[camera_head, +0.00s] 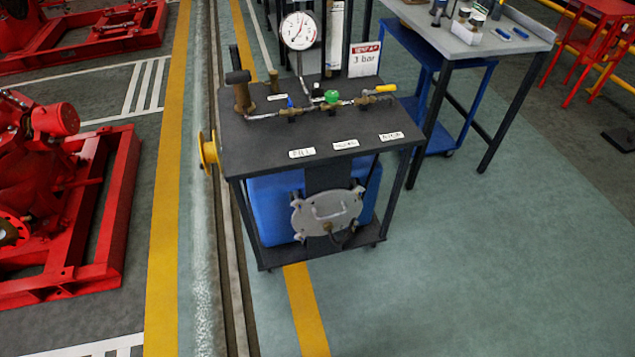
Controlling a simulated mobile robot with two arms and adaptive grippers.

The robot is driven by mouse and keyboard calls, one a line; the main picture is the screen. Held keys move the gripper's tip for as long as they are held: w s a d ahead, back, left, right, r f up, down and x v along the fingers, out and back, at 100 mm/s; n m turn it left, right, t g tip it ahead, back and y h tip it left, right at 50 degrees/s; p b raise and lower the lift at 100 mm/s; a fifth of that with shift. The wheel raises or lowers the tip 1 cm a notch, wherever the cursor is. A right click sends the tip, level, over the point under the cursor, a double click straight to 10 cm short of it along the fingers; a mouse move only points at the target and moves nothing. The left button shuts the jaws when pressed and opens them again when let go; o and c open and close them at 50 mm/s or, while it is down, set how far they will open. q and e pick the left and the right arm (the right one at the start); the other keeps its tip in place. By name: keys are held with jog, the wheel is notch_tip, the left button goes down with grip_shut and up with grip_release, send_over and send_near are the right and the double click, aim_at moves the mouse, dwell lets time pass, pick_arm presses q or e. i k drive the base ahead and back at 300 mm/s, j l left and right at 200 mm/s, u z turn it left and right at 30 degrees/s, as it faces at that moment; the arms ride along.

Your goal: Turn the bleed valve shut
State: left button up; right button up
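A dark test bench (260,137) stands in the middle, with a line of brass and metal pipe fittings along its top. On the line are a small blue handle (290,102), a green knob (332,96) and a yellow lever (386,88) at the right end. Three white labels lie along the front edge: the left label (301,152) seems to read FILL; the middle label (345,144) and right label (390,136) are too small to read surely. I cannot tell for sure which valve is the bleed valve. Neither of my grippers is in view.
A round gauge (299,31) and a "3 bar" sign (364,59) stand behind the fittings. A hand pump (241,92) is at the left. A grey worktable (470,45) stands close at back right. Red machinery (60,190) is at left. Floor at front right is clear.

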aim_at(331, 97)
jog(key=i+z, duration=0.1)
jog(key=i, duration=1.05)
